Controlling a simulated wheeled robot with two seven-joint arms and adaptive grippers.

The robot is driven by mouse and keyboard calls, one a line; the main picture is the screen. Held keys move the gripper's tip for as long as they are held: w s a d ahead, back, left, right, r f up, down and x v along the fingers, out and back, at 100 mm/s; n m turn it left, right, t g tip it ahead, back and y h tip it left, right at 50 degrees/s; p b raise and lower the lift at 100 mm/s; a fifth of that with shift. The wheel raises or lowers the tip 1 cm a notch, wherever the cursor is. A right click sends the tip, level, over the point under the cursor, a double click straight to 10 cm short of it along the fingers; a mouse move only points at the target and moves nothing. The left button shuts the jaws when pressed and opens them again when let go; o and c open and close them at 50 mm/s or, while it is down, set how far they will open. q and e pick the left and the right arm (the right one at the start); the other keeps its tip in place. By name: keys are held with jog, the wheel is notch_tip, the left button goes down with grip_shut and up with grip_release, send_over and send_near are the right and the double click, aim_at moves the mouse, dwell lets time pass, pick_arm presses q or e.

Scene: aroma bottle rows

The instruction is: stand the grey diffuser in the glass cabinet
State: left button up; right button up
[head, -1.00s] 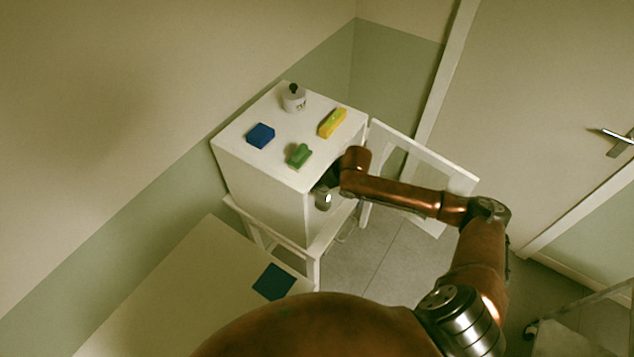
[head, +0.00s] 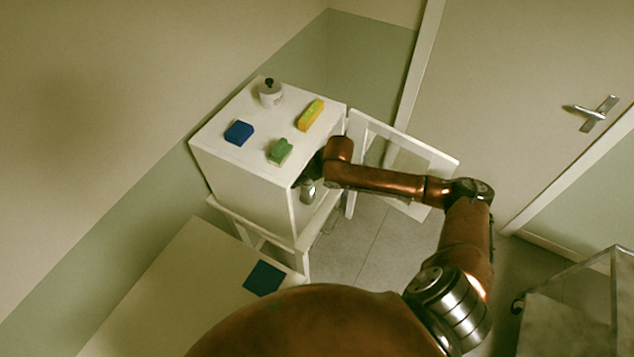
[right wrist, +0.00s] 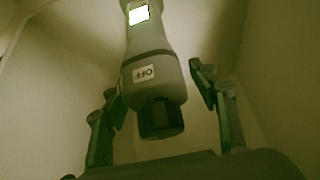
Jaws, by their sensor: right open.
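The white cabinet (head: 235,178) stands left of centre in the head view, with its glazed door (head: 392,140) swung open to the right. My right arm reaches into its front opening, and the gripper is mostly hidden there. In the right wrist view the grey diffuser (right wrist: 147,72), with a black cap and an "OFF" label, lies between the two fingers of my right gripper (right wrist: 152,82). The fingers are open, with a gap visible on the right side; contact on the left is unclear. Pale cabinet walls surround it. My left gripper is out of view.
On the cabinet top are a white bottle (head: 270,94) with a dark top, a yellow block (head: 311,115), a blue block (head: 239,133) and a green item (head: 279,151). A table (head: 165,285) with a dark blue square (head: 263,279) is in front. A glass-sided stand (head: 575,310) is lower right.

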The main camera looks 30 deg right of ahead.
jog(key=shift+v, duration=0.95)
jog(key=s+d, duration=0.5)
jog(key=s, duration=0.6)
jog(key=shift+r, duration=0.15)
jog(key=shift+d, duration=0.15)
jog(key=shift+c, duration=0.2)
